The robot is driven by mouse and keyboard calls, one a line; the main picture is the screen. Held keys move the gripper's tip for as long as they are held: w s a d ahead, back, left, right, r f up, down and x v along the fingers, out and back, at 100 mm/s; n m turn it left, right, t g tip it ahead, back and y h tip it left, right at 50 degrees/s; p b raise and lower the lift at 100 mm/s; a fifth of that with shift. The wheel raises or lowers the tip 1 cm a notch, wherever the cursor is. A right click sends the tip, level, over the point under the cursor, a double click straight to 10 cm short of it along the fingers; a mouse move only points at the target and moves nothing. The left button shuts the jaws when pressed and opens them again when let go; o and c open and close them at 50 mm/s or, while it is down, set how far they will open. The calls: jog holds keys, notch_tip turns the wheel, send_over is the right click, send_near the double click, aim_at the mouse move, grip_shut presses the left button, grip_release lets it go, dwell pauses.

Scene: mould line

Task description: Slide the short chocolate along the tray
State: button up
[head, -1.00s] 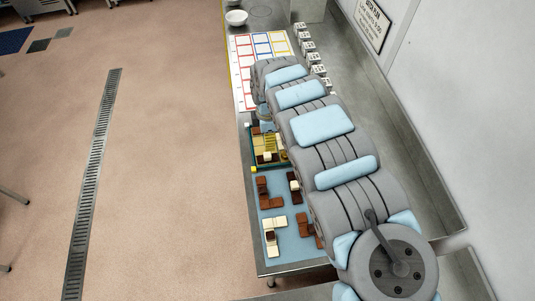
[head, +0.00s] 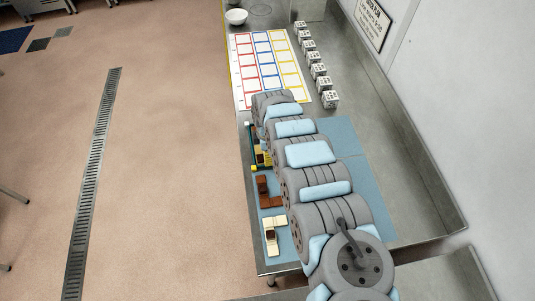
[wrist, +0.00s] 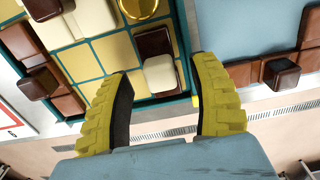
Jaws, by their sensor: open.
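In the wrist view, my gripper (wrist: 165,108) has its two yellow ribbed fingers apart, with nothing between the tips. Just beyond them, a short dark brown and white chocolate (wrist: 160,72) lies on the tray (wrist: 115,53), which has yellow cells and teal dividers. The chocolate lines up with the gap between the fingers; I cannot tell whether either finger touches the tray. A cream and brown chocolate (wrist: 92,17) and a round gold piece (wrist: 138,8) lie farther up the tray. In the head view my arm hides the gripper and most of the tray.
The head view shows a printed grid sheet (head: 265,65), white blocks (head: 318,70) and a bowl (head: 236,17). The mat's right side is clear.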

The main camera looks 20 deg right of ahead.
jog(key=shift+s+f, duration=0.1)
jog(key=shift+f, duration=0.4)
grip_shut()
